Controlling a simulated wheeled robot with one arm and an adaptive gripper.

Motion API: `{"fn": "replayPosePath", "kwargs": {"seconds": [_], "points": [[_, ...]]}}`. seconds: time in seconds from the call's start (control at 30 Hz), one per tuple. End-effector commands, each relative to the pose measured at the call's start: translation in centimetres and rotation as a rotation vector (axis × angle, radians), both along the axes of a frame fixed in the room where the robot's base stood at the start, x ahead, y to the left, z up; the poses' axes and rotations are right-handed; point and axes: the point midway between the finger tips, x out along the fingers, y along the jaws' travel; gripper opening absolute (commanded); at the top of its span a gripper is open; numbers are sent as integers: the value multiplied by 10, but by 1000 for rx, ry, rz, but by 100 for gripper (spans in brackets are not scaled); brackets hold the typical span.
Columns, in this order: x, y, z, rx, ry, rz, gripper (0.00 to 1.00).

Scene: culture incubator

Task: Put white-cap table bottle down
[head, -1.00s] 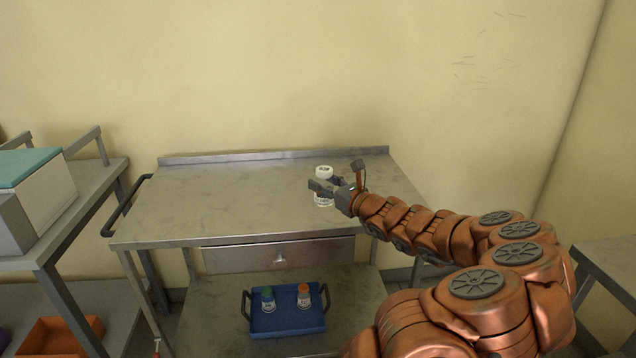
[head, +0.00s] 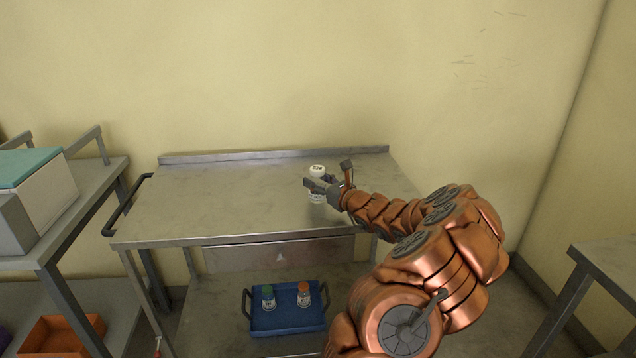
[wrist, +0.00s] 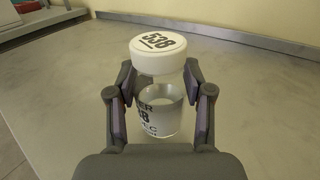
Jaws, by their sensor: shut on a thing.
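The white-cap bottle (head: 317,170) is upright over the right part of the steel table (head: 220,200). In the wrist view the bottle (wrist: 158,54) has a white cap marked 538 and a clear body with dark print. My gripper (head: 325,186) is shut on the bottle's body from the sides, and in the wrist view its fingers (wrist: 158,98) stand left and right of it. The bottle's base is partly hidden, and I cannot tell whether it touches the tabletop.
The tabletop left of the bottle is clear, with a raised lip at the back. A blue tray (head: 287,321) on the lower shelf holds a green-cap bottle (head: 268,297) and an orange-cap bottle (head: 304,294). A grey rack with a teal-lidded box (head: 40,190) stands at left.

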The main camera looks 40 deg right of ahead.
Motion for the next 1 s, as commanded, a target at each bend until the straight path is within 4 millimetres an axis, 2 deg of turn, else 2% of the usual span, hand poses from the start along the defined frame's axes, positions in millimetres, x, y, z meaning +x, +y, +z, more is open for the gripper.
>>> {"fn": "replayPosePath", "kwargs": {"seconds": [0.43,0.47,0.5,0.7,1.0], "points": [[0,0,-8,1,-1,0,14],[0,0,-8,1,-1,0,53],[0,0,-7,1,-1,0,57],[0,0,-7,0,-1,0,76],[0,0,-6,0,-1,0,76]]}}
